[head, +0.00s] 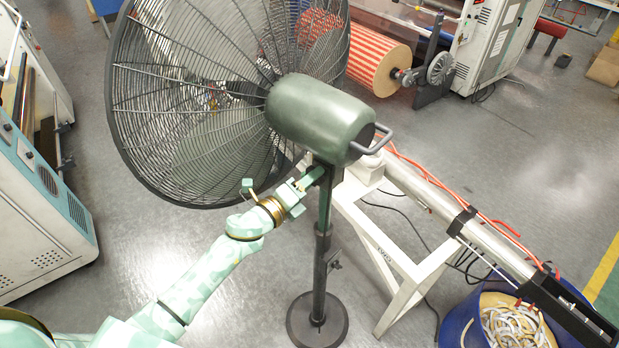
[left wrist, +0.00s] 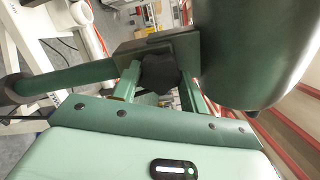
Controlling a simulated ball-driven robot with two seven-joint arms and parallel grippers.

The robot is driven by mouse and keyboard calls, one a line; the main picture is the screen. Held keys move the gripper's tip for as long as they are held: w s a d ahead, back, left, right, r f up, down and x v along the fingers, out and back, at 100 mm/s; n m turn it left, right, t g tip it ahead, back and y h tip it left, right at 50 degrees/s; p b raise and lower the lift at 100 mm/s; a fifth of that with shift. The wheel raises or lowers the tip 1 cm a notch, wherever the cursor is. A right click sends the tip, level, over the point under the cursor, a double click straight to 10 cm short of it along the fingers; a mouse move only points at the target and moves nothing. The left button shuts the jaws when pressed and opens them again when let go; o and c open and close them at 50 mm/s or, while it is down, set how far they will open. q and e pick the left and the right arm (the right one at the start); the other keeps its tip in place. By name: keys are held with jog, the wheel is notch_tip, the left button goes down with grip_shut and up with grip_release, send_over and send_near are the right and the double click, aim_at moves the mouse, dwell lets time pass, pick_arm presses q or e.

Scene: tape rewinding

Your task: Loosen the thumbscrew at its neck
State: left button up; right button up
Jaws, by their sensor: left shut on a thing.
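A large pedestal fan with a round wire cage (head: 200,100) and a green motor housing (head: 318,115) stands in front of me on a dark pole (head: 320,265). My left gripper (head: 312,178) is at the fan's neck, just under the housing. In the left wrist view the two green fingers (left wrist: 158,85) are closed on the sides of a dark, lobed thumbscrew (left wrist: 160,70) at the neck bracket (left wrist: 150,45). The housing (left wrist: 255,45) hangs close beside the right finger. In the head view the thumbscrew is hidden by the gripper. My right gripper is in neither view.
A white frame (head: 400,262) with a long metal tube (head: 440,200) stands right behind the pole. A blue tub (head: 465,318) of pale rings is at lower right. A striped roll (head: 375,62) and a machine (head: 495,45) stand behind.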

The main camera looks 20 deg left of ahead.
pick_arm(q)
jog(key=shift+f+n, duration=0.1)
jog(key=shift+n, duration=0.5)
jog(key=o, duration=1)
jog(key=b+v, duration=0.3)
jog(key=v, duration=1.3)
jog(key=shift+s+a, duration=0.15)
